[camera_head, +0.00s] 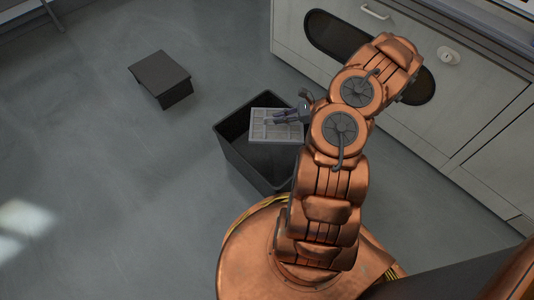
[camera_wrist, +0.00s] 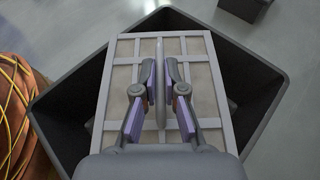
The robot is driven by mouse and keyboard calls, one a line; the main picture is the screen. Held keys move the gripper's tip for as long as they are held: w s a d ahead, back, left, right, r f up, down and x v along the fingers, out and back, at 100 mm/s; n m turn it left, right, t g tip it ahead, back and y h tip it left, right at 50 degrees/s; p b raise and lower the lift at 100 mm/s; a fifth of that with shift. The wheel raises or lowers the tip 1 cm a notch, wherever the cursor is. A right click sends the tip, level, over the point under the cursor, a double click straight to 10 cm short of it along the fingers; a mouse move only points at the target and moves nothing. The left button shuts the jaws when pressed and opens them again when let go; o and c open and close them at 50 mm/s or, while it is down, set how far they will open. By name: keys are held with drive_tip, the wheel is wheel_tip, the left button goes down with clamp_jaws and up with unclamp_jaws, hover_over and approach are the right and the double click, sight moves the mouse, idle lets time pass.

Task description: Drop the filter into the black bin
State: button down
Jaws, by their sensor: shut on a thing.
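The filter (camera_head: 262,128) is a pale, flat rectangular panel with a grid frame. It is over the open mouth of the black bin (camera_head: 243,166) in the head view. In the wrist view the filter (camera_wrist: 200,60) fills the middle, with the bin's rim (camera_wrist: 62,103) around it. My gripper (camera_head: 277,118) is shut on a thin raised bar along the filter's middle; its fingers (camera_wrist: 161,82) pinch the bar from both sides. The filter's height against the rim is hard to tell. My arm hides part of the bin's right side.
A low dark grey stool or box (camera_head: 160,76) stands on the floor up and left of the bin. A grey cabinet (camera_head: 440,120) with a handle and dark oval opening runs along the right. The floor at left is clear.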

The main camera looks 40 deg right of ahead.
drive_tip(key=shift+f+b, duration=1.2)
drive_tip(key=shift+f, duration=0.55)
drive_tip(key=c, duration=1.2)
unclamp_jaws()
drive_tip(key=v, duration=1.2)
drive_tip(key=shift+r, duration=0.1)
